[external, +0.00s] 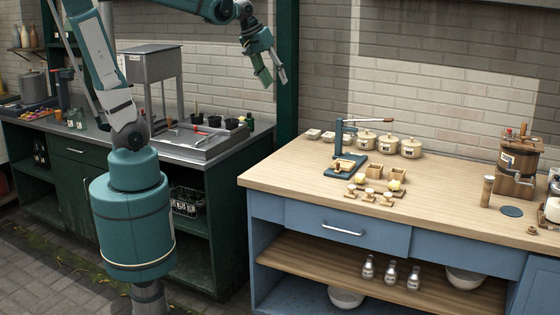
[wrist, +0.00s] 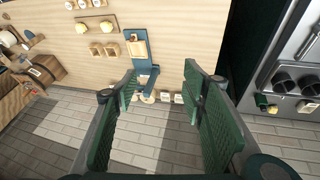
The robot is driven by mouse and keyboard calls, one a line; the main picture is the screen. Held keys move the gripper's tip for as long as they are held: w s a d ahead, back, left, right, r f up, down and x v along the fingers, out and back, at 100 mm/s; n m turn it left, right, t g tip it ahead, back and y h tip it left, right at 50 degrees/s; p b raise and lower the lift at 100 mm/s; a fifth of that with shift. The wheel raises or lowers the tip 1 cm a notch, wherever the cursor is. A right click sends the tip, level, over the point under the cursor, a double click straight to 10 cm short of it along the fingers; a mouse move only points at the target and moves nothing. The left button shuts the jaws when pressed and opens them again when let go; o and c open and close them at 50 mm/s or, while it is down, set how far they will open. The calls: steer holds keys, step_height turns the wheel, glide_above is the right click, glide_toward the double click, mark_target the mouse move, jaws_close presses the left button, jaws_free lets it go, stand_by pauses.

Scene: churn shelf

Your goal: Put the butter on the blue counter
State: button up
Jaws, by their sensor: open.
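The blue counter (external: 460,188) has a pale wooden top over blue cabinets, on the right of the external view; its top also shows in the wrist view (wrist: 180,25). Small pale yellow lumps that look like butter (external: 394,185) lie on it near a blue lever press (external: 338,140); I cannot tell which one the task means. In the wrist view, yellow lumps (wrist: 82,28) sit on a small wooden board, and the press (wrist: 147,72) stands beside them. My gripper (external: 273,74) is open and empty, high up, left of the blue counter and well apart from it.
Two small wooden boxes (external: 375,171) and lidded cream jars (external: 411,147) stand near the press. A wooden churn (external: 519,160) is at the right. A dark green counter (external: 70,150) with a metal tray and black pots (external: 231,123) stands at the left. The blue counter's middle top is largely clear.

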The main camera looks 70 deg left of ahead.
steer(key=s+d+f+m+t, duration=0.1)
steer(key=s+d+f+m, duration=0.2)
steer(key=s+d, duration=0.4)
steer(key=s+d+f+m+t, duration=0.1)
steer(key=s+d+f+m, duration=0.3)
steer(key=s+d, duration=0.4)
steer(key=shift+s+m+h, duration=0.15)
steer(key=shift+m+h, duration=0.15)
steer(key=shift+m, duration=0.2)
steer(key=shift+o, duration=0.5)
steer(key=shift+r, duration=0.1)
